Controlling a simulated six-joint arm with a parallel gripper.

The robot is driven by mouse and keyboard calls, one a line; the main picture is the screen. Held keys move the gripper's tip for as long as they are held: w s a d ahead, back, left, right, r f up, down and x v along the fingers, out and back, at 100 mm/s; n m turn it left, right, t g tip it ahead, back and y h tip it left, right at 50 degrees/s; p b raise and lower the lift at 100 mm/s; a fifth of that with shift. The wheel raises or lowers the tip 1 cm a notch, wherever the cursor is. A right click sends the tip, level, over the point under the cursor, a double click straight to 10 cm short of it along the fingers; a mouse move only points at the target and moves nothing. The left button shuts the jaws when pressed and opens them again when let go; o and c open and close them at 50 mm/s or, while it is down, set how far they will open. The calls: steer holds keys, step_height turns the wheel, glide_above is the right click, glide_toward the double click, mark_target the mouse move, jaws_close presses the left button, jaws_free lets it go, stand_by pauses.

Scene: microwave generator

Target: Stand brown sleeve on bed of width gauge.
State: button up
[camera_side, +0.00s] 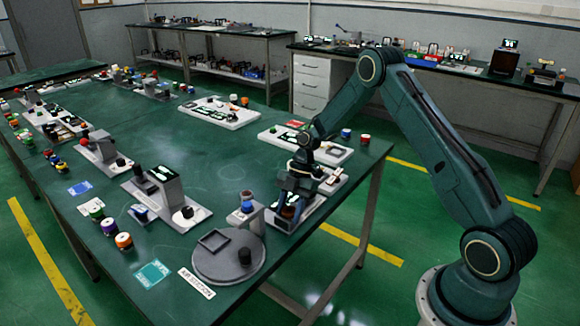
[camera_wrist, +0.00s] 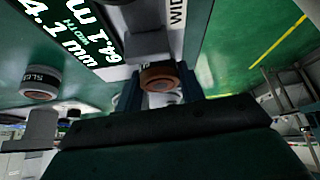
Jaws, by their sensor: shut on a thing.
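The brown sleeve (camera_wrist: 160,77) sits between the two fingers of my gripper (camera_wrist: 160,90) in the wrist view, with its round end showing. In the side view my gripper (camera_side: 290,208) points down over the width gauge (camera_side: 313,207) near the table's right edge, shut on the sleeve, which is mostly hidden there. In the wrist view the gauge's display (camera_wrist: 85,30) reads about 64.1 mm, with WIDTH lettering. A grey block of the gauge (camera_wrist: 150,47) lies close beyond the sleeve. I cannot tell whether the sleeve touches the bed.
A grey round plate (camera_side: 228,262) marked AIR STATION and a post with a blue-and-white part (camera_side: 247,203) stand close to the left of my gripper. A white tray (camera_side: 330,152) lies behind. The middle of the green table (camera_side: 225,160) is clear.

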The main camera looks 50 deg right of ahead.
steer(key=shift+f, duration=0.1)
steer(key=o, duration=1)
steer(key=v, duration=1.2)
